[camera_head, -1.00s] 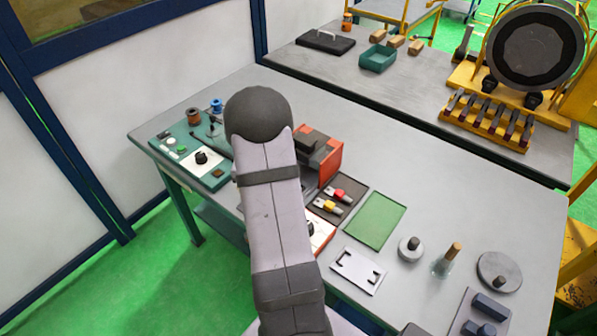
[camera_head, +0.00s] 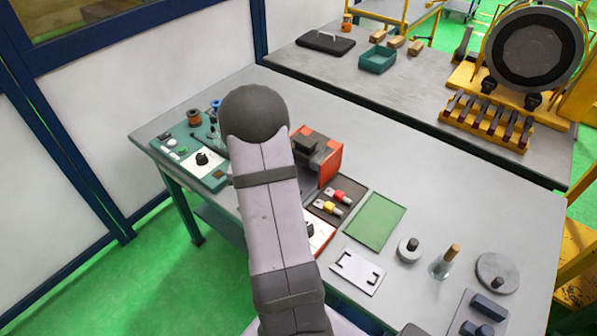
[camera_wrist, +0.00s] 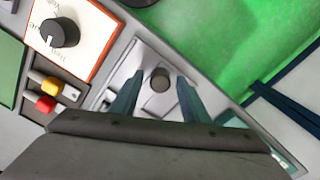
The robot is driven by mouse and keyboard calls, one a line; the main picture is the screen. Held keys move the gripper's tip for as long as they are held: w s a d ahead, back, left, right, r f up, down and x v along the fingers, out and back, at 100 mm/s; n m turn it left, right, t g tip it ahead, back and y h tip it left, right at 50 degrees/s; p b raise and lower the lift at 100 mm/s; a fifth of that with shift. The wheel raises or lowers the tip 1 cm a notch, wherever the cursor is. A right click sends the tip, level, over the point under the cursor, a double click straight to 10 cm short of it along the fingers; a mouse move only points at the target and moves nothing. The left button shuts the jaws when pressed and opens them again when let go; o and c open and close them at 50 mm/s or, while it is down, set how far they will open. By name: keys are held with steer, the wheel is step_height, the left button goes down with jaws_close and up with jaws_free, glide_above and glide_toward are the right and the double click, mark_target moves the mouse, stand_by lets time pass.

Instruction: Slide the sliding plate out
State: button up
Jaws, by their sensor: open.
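In the wrist view, a light grey plate (camera_wrist: 147,57) lies below my gripper, with a short dark round knob (camera_wrist: 160,83) standing on it. I take this to be the sliding plate. My gripper (camera_wrist: 160,76) is open, its two teal fingers on either side of the knob. I cannot tell whether the fingers touch it. The gripper body covers the near part of the plate. In the head view, my own arm hides the gripper and this plate.
A white panel with a black dial (camera_wrist: 60,33) and red and yellow connectors (camera_wrist: 46,103) lie left in the wrist view. In the head view, an orange-sided box (camera_head: 329,164), green mat (camera_head: 375,221) and white bracket plate (camera_head: 357,270) sit close right of my arm.

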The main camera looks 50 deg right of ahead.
steer(key=shift+r+p, duration=1.9)
steer(key=shift+r, duration=0.65)
steer(key=shift+n, duration=0.7)
steer(key=s+a+f+n+g+y, duration=0.1)
steer(key=s+a+f+n+g, duration=0.15)
steer(key=s+a, duration=0.45)
steer(key=s+a+r+n, duration=0.2)
steer(key=s+a+r, duration=0.15)
steer(key=a, duration=0.25)
steer(key=s+a+r+n, duration=0.2)
steer(key=s+a+n, duration=0.1)
steer(key=s+a, duration=0.3)
steer(key=w+a+r+n+t+h, duration=0.1)
steer(key=w+a+r+n+t, duration=0.1)
steer(key=a, duration=0.4)
step_height(320, 180, up, 2)
steer(key=shift+w+a+r+n, duration=0.15)
steer(key=shift+w+a+n, duration=0.3)
steer(key=shift+w, duration=0.8)
steer(key=shift+d+t, duration=0.1)
steer(key=shift+t, duration=0.15)
